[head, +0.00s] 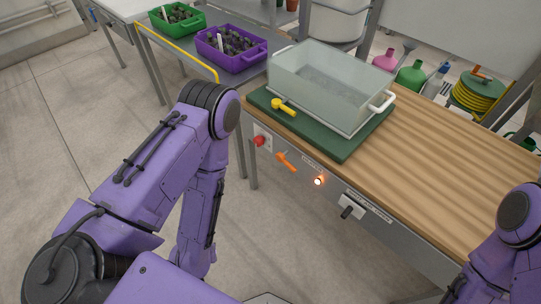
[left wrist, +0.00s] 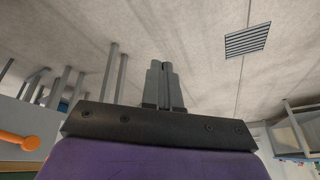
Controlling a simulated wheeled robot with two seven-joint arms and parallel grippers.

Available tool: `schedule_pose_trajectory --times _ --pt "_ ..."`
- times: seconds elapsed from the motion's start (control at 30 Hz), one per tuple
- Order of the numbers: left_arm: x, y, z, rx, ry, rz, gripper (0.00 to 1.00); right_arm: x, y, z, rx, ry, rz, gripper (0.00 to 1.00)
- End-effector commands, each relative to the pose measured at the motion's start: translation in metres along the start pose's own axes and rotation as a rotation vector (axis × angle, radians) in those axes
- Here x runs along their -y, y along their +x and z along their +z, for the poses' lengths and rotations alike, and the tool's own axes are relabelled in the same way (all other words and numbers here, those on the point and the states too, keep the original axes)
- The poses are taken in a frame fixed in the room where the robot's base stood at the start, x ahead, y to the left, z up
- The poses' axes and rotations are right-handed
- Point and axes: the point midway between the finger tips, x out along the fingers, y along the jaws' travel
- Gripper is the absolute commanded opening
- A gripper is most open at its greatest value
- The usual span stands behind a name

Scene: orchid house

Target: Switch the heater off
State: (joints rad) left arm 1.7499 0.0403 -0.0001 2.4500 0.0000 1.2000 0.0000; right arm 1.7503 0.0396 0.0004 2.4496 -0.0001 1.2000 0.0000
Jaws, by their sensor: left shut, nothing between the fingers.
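The bench's front panel (head: 268,138) carries a red knob (head: 259,141), an orange lever (head: 287,161), a lit orange lamp (head: 318,181) and a black switch (head: 347,211) on a white plate. Labels stand by the lamp and switch, too small to read, so I cannot tell which control is the heater's. My left gripper (left wrist: 164,72) is shut and empty in the left wrist view, over open floor. The orange lever (left wrist: 18,140) shows at that view's left edge, apart from the fingers. My left gripper is hidden in the head view; my right gripper is out of frame.
A clear tub (head: 320,95) with a yellow tap stands on a green mat (head: 345,151) on the wooden bench (head: 440,150). Green (head: 178,30) and purple (head: 232,61) crates stand on a grey table behind. Floor in front of the panel is clear.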

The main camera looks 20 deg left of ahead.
Motion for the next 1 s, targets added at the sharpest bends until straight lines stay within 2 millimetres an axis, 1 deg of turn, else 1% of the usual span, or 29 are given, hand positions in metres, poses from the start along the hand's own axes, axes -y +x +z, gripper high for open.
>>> schedule_pose_trajectory --times 0.27,0.33,0.37,0.43,0.47,0.5,0.53,0.57,0.6,0.63,0.7,0.8,0.87,1.0 --pt "-0.002 0.001 -0.001 -0.001 0.005 0.005 0.00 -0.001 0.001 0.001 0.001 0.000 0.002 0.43" --pt "-0.017 0.004 -0.012 -0.013 0.037 0.046 0.00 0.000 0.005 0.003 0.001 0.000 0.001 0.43" --pt "-0.030 0.005 -0.021 -0.024 0.069 0.081 0.00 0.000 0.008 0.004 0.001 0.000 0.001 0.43" --pt "-0.073 0.003 -0.051 -0.079 0.187 0.197 0.00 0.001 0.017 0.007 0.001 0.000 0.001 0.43" --pt "-0.095 -0.002 -0.068 -0.120 0.250 0.255 0.00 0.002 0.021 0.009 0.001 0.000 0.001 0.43" --pt "-0.123 -0.012 -0.092 -0.186 0.342 0.330 0.00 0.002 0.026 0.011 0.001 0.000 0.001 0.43" --pt "-0.142 -0.022 -0.110 -0.244 0.412 0.381 0.00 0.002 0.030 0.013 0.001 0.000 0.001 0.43" --pt "-0.159 -0.033 -0.128 -0.306 0.478 0.424 0.00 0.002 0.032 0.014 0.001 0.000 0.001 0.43" --pt "-0.179 -0.050 -0.148 -0.388 0.559 0.470 0.00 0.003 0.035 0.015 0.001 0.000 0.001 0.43" --pt "-0.190 -0.062 -0.163 -0.448 0.611 0.495 0.00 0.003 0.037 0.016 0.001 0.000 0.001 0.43" --pt "-0.209 -0.086 -0.188 -0.565 0.709 0.531 0.00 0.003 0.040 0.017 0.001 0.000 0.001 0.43" --pt "-0.221 -0.107 -0.205 -0.657 0.785 0.547 0.00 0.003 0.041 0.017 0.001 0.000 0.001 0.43" --pt "-0.223 -0.111 -0.208 -0.673 0.801 0.548 0.00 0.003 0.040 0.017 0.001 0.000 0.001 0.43" --pt "-0.223 -0.111 -0.208 -0.671 0.804 0.547 0.00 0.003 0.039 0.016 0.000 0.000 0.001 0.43"
